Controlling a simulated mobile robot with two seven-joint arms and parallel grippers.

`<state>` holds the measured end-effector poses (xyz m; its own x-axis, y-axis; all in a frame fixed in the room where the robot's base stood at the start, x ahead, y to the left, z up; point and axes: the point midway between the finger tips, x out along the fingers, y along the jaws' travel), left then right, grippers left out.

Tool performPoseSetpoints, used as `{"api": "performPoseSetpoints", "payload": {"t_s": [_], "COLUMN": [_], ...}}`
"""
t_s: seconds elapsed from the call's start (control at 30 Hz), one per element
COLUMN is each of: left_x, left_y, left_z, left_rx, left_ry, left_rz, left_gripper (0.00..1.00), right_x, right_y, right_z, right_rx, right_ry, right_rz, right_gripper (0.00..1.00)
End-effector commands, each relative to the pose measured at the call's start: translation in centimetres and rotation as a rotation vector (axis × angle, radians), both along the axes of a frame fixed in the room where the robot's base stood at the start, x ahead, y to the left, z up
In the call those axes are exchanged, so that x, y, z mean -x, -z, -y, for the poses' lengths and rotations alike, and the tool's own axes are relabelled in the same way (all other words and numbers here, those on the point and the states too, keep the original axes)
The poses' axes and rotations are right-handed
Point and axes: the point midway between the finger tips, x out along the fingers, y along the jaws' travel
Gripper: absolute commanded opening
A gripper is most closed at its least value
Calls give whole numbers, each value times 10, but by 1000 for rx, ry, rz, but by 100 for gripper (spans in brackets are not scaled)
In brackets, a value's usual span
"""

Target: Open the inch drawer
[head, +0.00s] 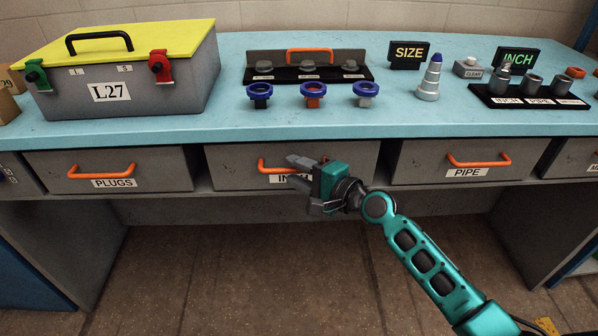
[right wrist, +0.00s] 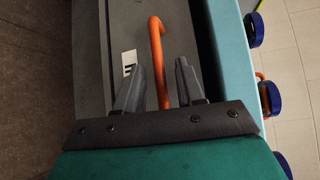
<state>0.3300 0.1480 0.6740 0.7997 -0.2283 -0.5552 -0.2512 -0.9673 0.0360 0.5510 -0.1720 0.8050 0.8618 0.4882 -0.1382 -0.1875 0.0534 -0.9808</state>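The inch drawer (head: 225,168) is a grey drawer in the middle of the bench front, and it looks shut. Its label (head: 282,179) is partly covered by my right gripper, so only its first letters show. Its orange handle (head: 264,163) is partly hidden behind the fingers. My right gripper (head: 297,171) is at the handle's right part. In the right wrist view, the two fingers (right wrist: 160,66) stand apart with the orange handle (right wrist: 157,45) between them. A gap shows on both sides of the handle. My left gripper is not in view.
The plugs drawer (head: 60,163) is to the left and the pipe drawer (head: 425,155) to the right, both shut. On the blue bench top stand a grey toolbox (head: 190,90) with a yellow lid, several blue-ringed fittings and an INCH sign (head: 517,57). The floor in front is clear.

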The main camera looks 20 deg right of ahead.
Motion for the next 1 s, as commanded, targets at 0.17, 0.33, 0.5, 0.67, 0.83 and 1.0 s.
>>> {"api": "performPoseSetpoints", "payload": {"t_s": [0.17,0.33,0.5,0.67,0.83,1.0], "left_x": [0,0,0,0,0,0], "left_y": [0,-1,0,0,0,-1], "left_z": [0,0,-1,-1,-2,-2], "left_rx": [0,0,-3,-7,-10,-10], "left_ry": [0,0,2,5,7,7], "left_rz": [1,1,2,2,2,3], "left_gripper": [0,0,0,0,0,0], "right_x": [0,0,0,0,1,2], "right_y": [0,0,0,0,0,0], "right_z": [0,0,0,0,1,0], "right_rx": [0,0,0,0,0,0], "right_ry": [0,0,0,0,1,1], "right_rz": [0,0,0,0,0,-1], "right_gripper": [29,13,0,0,0,0]}}
